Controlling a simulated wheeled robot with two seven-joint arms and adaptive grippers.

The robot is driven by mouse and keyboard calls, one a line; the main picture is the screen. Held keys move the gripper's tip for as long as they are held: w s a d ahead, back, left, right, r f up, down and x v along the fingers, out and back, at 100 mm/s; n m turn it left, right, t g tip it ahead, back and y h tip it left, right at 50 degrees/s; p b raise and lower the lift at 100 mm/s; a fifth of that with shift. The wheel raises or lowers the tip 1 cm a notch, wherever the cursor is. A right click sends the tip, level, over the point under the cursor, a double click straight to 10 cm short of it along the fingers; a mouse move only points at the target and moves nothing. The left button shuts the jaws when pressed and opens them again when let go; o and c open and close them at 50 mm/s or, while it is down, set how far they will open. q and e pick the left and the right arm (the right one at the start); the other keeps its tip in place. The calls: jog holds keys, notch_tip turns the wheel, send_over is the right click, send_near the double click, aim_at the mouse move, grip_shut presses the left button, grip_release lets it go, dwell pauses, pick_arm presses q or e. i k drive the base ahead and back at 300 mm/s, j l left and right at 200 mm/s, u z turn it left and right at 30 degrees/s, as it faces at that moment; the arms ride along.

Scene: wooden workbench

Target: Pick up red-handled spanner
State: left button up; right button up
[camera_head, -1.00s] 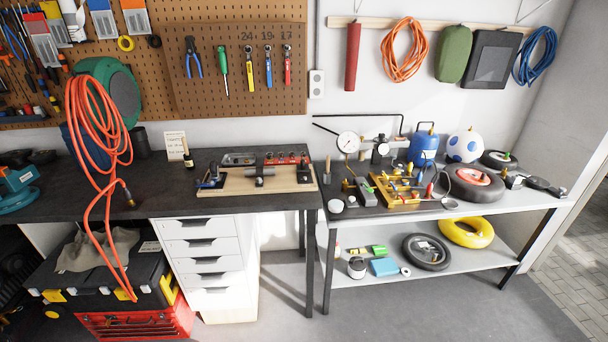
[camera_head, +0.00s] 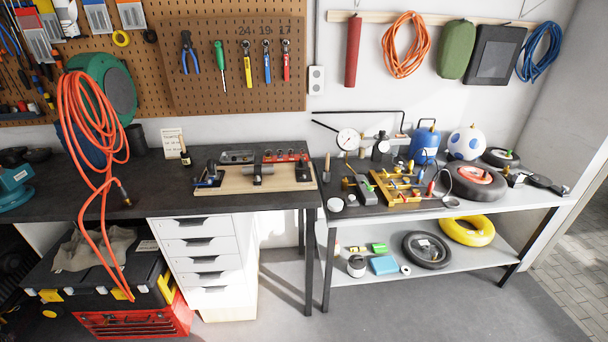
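The red-handled spanner (camera_head: 286,61) hangs upright on the brown pegboard, under the label 17. It is the rightmost of three spanners in a row. A blue-handled spanner (camera_head: 267,63) hangs to its left under the label 19, and a yellow-handled spanner (camera_head: 249,65) hangs under the label 24. Neither of my grippers shows in the head view, so whether they are open or shut is not seen.
A dark workbench (camera_head: 100,185) stands below the pegboard, with a wooden fixture board (camera_head: 220,184) on it. An orange hose (camera_head: 90,120) hangs at the left. A metal table (camera_head: 470,211) at the right is crowded with gauges and wheels. Grey floor lies in front.

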aim_at(286, 56)
jog(key=i+l, duration=0.15)
jog(key=i, duration=0.25)
jog(key=i+l, duration=0.15)
jog(key=i, duration=0.3)
jog(key=i+l+u, duration=0.1)
jog(key=i, duration=0.3)
jog(key=k+l+u, duration=0.05)
